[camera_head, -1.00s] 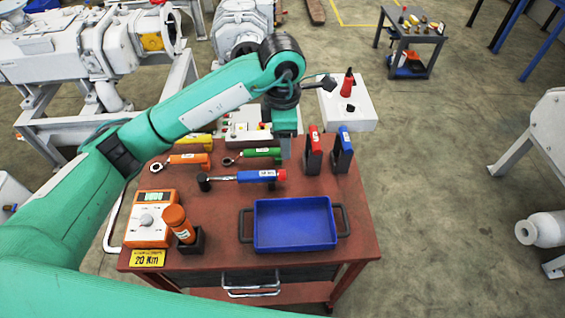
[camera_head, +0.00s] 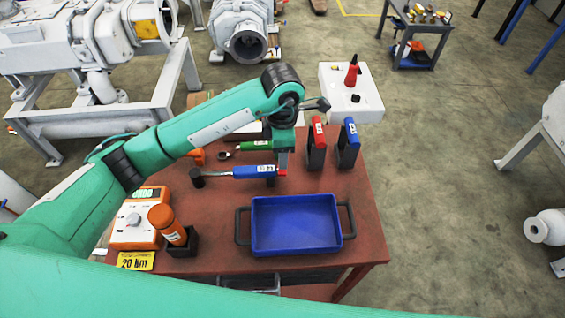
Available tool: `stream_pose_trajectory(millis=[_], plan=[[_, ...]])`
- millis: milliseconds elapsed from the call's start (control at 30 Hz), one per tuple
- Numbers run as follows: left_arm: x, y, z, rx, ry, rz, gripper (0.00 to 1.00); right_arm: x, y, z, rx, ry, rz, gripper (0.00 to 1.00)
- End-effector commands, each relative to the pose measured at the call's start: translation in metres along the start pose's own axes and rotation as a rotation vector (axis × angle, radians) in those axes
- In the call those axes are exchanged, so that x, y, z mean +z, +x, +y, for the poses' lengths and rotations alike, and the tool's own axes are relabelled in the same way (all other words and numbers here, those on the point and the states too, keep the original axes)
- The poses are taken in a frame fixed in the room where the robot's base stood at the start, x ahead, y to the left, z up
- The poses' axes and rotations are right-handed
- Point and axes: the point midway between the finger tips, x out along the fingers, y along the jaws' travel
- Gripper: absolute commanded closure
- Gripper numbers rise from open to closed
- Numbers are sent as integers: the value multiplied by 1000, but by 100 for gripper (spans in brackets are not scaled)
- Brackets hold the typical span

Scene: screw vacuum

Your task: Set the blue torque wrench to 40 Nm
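The blue torque wrench (camera_head: 252,172) lies across the red-brown table, with its dark socket head at the left and its red end cap at the right. My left gripper (camera_head: 283,165) points down at the red end of the wrench and overlaps it in the picture. I cannot tell whether it touches the wrench or whether its fingers are open or shut. An orange tester (camera_head: 136,217) with a dial and a display stands at the table's left; its reading is too small to read. My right gripper is not in view.
A blue tray (camera_head: 296,225) lies at the table's front. An orange bottle-like tool (camera_head: 167,224) stands in a black holder beside a yellow 20 Nm sign (camera_head: 136,261). A green wrench (camera_head: 254,146) lies behind. Red (camera_head: 317,145) and blue (camera_head: 349,143) tools stand to the right.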

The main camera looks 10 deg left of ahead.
Motion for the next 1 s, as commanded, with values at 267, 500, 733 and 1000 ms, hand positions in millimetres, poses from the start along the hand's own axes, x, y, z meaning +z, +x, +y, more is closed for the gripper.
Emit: stream_pose_trajectory(millis=[267,500,733,1000], plan=[[0,50,-1,-3,0,1,49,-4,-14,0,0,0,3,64],[0,69,0,0,1,0,49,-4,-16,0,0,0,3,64],[0,71,0,1,1,-1,49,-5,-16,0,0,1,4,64],[0,71,0,0,1,-1,92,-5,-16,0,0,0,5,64]])
